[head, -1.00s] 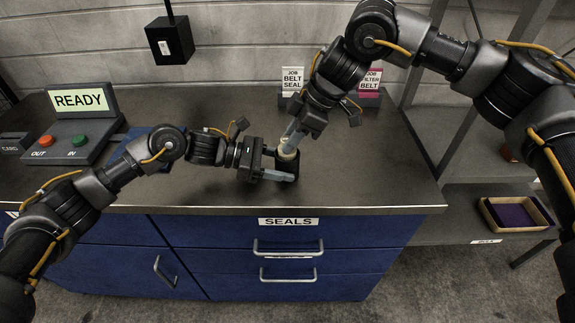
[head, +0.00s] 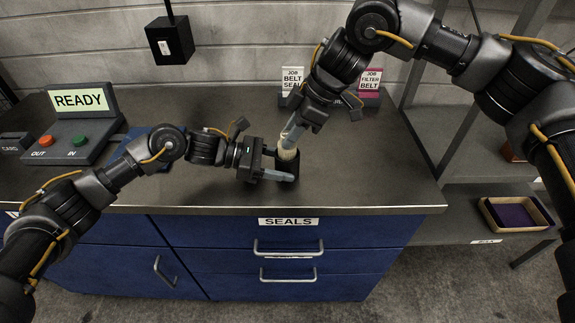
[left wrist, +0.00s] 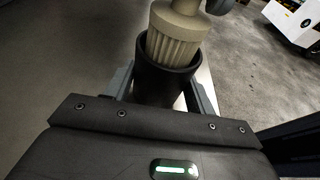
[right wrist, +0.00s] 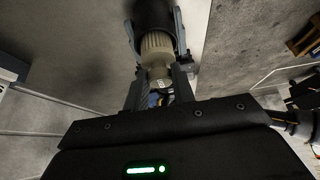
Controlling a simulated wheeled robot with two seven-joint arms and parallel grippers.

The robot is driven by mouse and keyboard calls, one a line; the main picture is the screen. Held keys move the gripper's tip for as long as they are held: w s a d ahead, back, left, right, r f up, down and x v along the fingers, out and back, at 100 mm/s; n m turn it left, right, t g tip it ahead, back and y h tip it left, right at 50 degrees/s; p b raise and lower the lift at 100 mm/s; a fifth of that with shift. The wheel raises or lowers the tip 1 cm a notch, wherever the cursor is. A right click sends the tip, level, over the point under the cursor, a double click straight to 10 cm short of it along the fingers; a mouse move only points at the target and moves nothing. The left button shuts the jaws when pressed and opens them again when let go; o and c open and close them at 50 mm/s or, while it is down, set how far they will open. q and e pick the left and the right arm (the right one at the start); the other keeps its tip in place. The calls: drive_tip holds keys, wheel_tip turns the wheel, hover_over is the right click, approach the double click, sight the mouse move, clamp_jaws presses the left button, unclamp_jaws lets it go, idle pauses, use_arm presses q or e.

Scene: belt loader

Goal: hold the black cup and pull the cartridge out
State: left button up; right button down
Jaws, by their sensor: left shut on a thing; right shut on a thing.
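The black cup (head: 288,165) stands upright near the counter's front edge. My left gripper (head: 284,176) is shut on it from the side, and in the left wrist view a finger lies on each side of the cup (left wrist: 166,86). The cream pleated cartridge (left wrist: 172,40) stands partly out of the cup, its lower end hidden inside the rim. My right gripper (head: 291,136) is shut on the cartridge's top from above. In the right wrist view the fingers flank the narrow end of the cartridge (right wrist: 157,50), with the cup (right wrist: 153,14) beyond.
A control box (head: 62,140) with a READY sign, a red and a green button stands at the left. Two job card stands, one white (head: 291,80) and one pink (head: 370,82), are at the back. A tray (head: 517,214) sits on the right shelf. The counter right of the cup is clear.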

drive_tip(key=shift+r, duration=3.6)
use_arm(q)
drive_tip(key=o, duration=0.8)
drive_tip(key=shift+o, duration=0.2)
drive_tip(key=shift+a, duration=0.1)
drive_tip(key=v, duration=1.2)
